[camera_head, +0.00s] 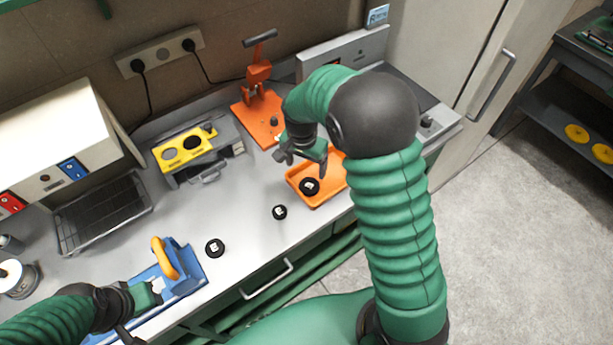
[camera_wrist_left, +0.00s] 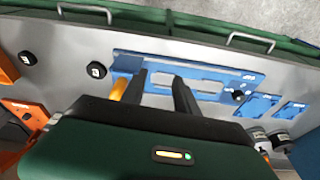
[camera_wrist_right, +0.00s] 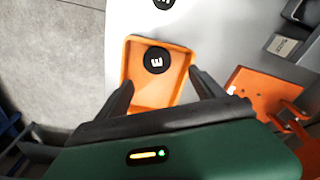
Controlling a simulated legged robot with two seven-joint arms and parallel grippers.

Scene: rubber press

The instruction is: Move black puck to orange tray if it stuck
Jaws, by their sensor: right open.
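The orange tray (camera_head: 327,195) lies on the bench with a black puck (camera_head: 310,186) inside it. In the right wrist view the tray (camera_wrist_right: 150,96) shows the puck (camera_wrist_right: 157,60) lettered "E", near its far end. My right gripper (camera_head: 301,163) is open and empty above the tray. A second black puck (camera_head: 280,212) lies on the bench just left of the tray, and a third (camera_head: 215,248) lies further left. My left gripper (camera_wrist_left: 161,80) is open over the blue fixture (camera_wrist_left: 210,80), beside its orange handle (camera_head: 165,258); nothing shows held.
An orange hand press (camera_head: 262,112) stands behind the tray. A yellow-topped grey device (camera_head: 190,150) and a dark rack (camera_head: 100,212) stand along the back left. Bare bench lies around the two loose pucks.

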